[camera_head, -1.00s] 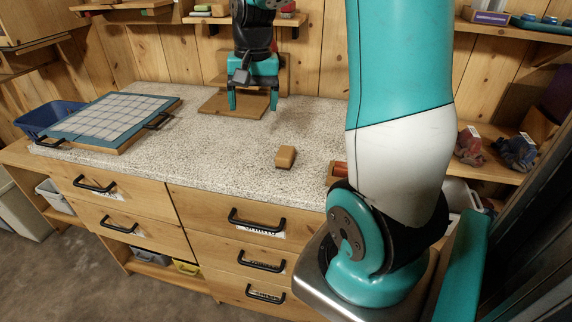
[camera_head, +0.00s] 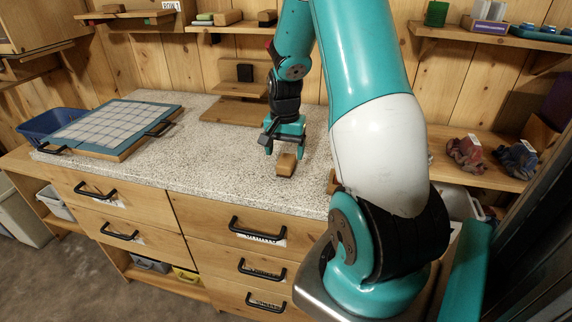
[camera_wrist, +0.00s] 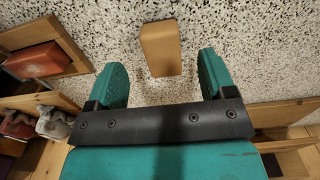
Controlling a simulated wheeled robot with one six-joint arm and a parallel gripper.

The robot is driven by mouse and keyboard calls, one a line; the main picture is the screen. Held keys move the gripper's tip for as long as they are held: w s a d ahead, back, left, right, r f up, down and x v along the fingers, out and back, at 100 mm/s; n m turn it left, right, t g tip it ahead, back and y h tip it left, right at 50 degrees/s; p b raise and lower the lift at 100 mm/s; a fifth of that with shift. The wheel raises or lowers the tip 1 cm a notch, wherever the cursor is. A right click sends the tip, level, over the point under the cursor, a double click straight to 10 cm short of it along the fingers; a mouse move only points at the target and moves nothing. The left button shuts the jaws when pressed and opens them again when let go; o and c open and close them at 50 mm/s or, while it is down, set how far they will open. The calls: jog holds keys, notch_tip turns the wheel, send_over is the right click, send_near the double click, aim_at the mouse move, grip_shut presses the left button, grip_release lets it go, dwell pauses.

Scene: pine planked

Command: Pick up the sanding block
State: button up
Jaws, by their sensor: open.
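The sanding block (camera_head: 286,165) is a small tan-brown block lying on the speckled countertop (camera_head: 225,160). It also shows in the wrist view (camera_wrist: 160,47), just beyond and between my fingertips. My gripper (camera_head: 284,150) is just behind and above the block in the head view, pointing down. In the wrist view its two teal fingers (camera_wrist: 162,75) are spread apart with nothing between them.
A wooden tray with a reddish block (camera_wrist: 38,60) is at the left in the wrist view. A gridded board (camera_head: 115,122) lies on the counter's left. A wooden stand (camera_head: 233,110) is at the back. The counter left of the block is clear.

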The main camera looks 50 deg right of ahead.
aim_at(284, 163)
notch_tip(284, 163, down, 5)
jog(key=shift+a+f+p, duration=0.1)
jog(key=shift+p, duration=0.45)
jog(key=c, duration=1.1)
notch_tip(284, 163, up, 20)
jog(key=shift+r+b, duration=0.1)
jog(key=shift+b, duration=0.55)
